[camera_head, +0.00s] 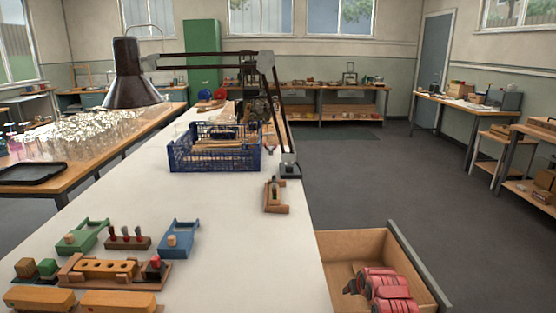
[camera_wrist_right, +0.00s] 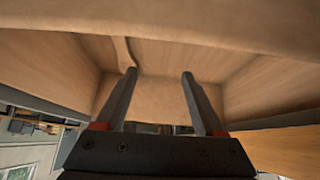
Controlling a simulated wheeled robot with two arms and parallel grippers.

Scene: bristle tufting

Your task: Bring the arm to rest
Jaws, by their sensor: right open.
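My right gripper (camera_wrist_right: 158,74) shows in the right wrist view. Its two dark fingers stand apart, with nothing seen between them. Light wooden panels (camera_wrist_right: 185,55) lie in front of and around the fingers; I cannot tell if anything touches. There, an open wooden drawer (camera_head: 350,243) sticks out at the right of the white workbench (camera_head: 235,250).
A blue crate (camera_head: 213,158), a lamp with a dark shade (camera_head: 133,75) and a small wooden tool block (camera_head: 276,195) are on the bench. Several wooden fixtures (camera_head: 105,268) stand at the near left. The bench middle is clear. Open floor (camera_head: 385,180) lies to the right.

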